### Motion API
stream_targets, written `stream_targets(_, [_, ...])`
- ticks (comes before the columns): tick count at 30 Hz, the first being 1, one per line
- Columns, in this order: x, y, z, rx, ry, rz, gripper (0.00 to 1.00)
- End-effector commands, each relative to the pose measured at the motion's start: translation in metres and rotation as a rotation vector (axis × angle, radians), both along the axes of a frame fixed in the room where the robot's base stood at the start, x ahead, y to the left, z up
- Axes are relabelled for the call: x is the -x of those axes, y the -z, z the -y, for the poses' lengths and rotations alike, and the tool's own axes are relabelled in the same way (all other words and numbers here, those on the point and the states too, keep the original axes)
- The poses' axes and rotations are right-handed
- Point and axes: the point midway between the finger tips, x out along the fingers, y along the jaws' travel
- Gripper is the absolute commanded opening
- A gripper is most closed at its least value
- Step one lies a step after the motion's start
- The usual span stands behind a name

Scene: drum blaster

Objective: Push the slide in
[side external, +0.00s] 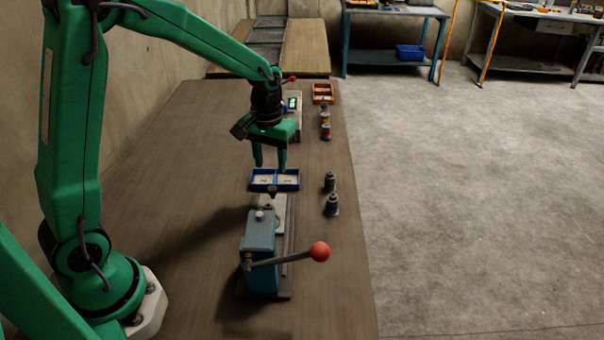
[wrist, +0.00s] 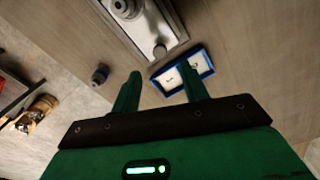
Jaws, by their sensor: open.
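A blue machine (side external: 258,255) with a red-ball lever (side external: 319,251) stands on the bench. A pale metal slide (side external: 272,217) on a rail extends from it toward the blue tray. A dark knob (side external: 271,192) is at the slide's tray end. In the wrist view the metal slide assembly (wrist: 150,28) is at the top, with the round knob (wrist: 160,51) at its near end. My gripper (side external: 269,165) is open and empty, above and behind the blue tray, apart from the slide. The open fingers (wrist: 162,82) also show in the wrist view.
The two-part blue tray (side external: 250,187) with pale labelled contents lies between gripper and slide. More spools (side external: 326,125) and an orange tray (side external: 322,100) are farther back. The bench's left side (side external: 190,220) is clear.

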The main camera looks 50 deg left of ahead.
Motion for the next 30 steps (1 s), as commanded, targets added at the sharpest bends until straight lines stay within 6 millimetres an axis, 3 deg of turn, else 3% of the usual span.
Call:
stream_targets(18, [0.001,0.065,0.000,0.000,0.001,-0.001,0.45])
stream_targets(30, [0.001,0.073,0.000,0.000,0.001,0.001,0.45])
